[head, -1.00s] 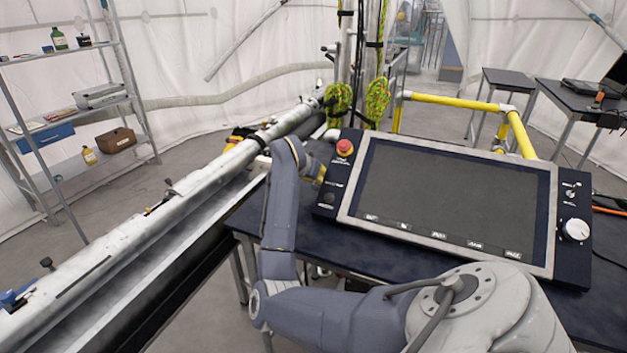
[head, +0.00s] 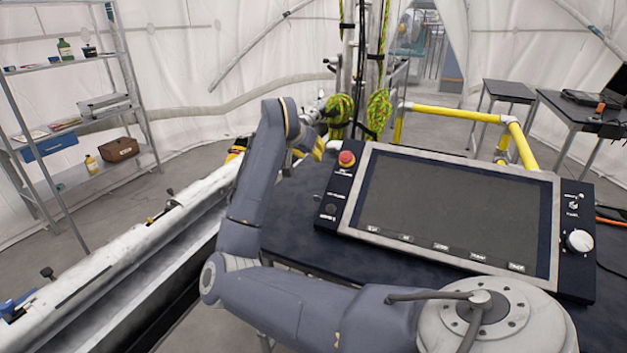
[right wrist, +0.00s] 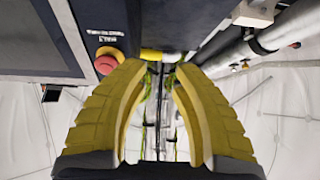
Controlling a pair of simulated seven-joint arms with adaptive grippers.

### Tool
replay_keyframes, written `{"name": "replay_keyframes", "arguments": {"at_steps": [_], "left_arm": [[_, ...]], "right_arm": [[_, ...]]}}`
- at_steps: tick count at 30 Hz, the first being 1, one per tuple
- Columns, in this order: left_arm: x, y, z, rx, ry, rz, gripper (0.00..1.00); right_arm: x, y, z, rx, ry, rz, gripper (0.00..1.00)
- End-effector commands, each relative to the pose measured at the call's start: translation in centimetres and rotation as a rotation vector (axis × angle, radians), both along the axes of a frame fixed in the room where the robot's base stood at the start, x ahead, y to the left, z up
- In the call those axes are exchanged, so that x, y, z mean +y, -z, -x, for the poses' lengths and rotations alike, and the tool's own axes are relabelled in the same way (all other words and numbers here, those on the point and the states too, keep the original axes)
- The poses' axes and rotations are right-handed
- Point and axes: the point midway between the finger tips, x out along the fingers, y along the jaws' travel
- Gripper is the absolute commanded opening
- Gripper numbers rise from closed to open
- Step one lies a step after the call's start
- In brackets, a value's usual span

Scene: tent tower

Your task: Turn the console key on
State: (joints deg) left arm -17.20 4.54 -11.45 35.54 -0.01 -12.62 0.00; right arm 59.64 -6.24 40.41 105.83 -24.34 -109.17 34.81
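The console (head: 455,205) stands on a dark table, its large dark screen tilted upward. Its left panel has a red button (head: 346,159) and a small round dark fitting (head: 331,209) below it. Its right panel has a small switch (head: 573,205) and a pale knob (head: 579,241). I cannot tell which small control is the key. My right gripper (head: 312,146) is beyond the console's upper left corner, partly hidden by its arm. In the right wrist view its yellow fingers (right wrist: 158,68) are open and empty, with the red button (right wrist: 108,62) just left of them. My left gripper is not in view.
A long white beam (head: 130,245) runs along the left. A yellow rail (head: 460,112) stands behind the console, and green-yellow ropes (head: 378,110) hang near my right gripper. Shelves (head: 75,120) stand far left. The dark tabletop (head: 290,220) left of the console is bare.

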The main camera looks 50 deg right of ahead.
Motion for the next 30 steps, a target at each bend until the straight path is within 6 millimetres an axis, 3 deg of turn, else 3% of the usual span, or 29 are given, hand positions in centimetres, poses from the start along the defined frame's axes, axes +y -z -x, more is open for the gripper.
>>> {"name": "replay_keyframes", "arguments": {"at_steps": [3, 6, 15, 20, 30], "left_arm": [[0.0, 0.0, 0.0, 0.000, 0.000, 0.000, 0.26], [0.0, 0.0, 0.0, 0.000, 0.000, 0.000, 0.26], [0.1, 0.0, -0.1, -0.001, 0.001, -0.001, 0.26], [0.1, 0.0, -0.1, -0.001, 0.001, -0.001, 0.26], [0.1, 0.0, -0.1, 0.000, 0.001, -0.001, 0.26]], "right_arm": [[-1.6, -2.7, 0.3, -0.052, 0.027, -0.016, 0.26], [-3.4, -3.7, -0.3, -0.061, 0.038, -0.062, 0.26], [-7.2, -2.1, -2.6, 0.153, -0.064, -0.306, 0.26], [-6.7, -0.8, -4.2, 0.355, -0.263, -0.437, 0.26], [-2.2, 0.0, -6.8, 0.825, -0.893, -0.570, 0.26]]}}
